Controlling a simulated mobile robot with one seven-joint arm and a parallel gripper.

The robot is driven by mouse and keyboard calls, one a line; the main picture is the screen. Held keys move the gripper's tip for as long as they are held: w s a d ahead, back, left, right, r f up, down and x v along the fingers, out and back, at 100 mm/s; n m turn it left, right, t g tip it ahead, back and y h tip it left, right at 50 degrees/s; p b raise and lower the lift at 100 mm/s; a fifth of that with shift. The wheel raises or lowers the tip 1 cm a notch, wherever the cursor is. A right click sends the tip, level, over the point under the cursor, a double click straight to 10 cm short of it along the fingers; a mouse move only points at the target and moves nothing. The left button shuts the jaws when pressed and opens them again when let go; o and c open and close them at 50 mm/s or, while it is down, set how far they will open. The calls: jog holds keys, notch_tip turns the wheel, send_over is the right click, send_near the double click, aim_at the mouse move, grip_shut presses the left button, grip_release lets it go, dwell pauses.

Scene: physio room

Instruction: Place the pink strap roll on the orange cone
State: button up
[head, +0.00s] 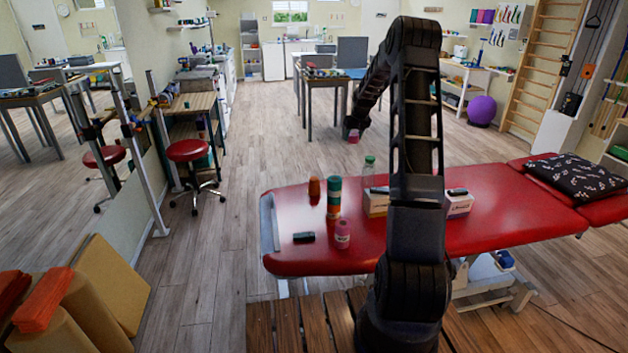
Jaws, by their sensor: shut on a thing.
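My gripper (352,128) hangs at the end of my raised arm, above and beyond the far edge of the red treatment table as seen in the head view. It is shut on a small pink thing (353,137), which looks like the pink strap roll; its details are too small to read. A small orange-brown thing (314,187) stands upright on the table's left part; I cannot tell whether it is the orange cone. A second pink roll-shaped thing (343,234) with a pale mark stands near the table's front edge.
The red treatment table (490,218) also bears an orange, white and teal stack (334,197), a clear bottle (369,168), two boxes (375,203) (459,205), a black item (304,237) and a patterned pillow (575,177). My arm hides its middle.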

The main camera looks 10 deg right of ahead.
jog(key=w+a+r+n+y, duration=0.1)
jog(key=a+r+n, duration=0.15)
jog(key=a, duration=1.55)
send_near(314, 178)
jog(key=shift+n, duration=0.35)
jog(key=x, duration=0.3)
jog(key=w+x, duration=0.1)
jog(key=x, duration=0.2)
jog(key=shift+a, duration=0.25)
jog(key=shift+f, duration=0.15)
jog(key=o, duration=1)
jog(key=shift+c, duration=0.2)
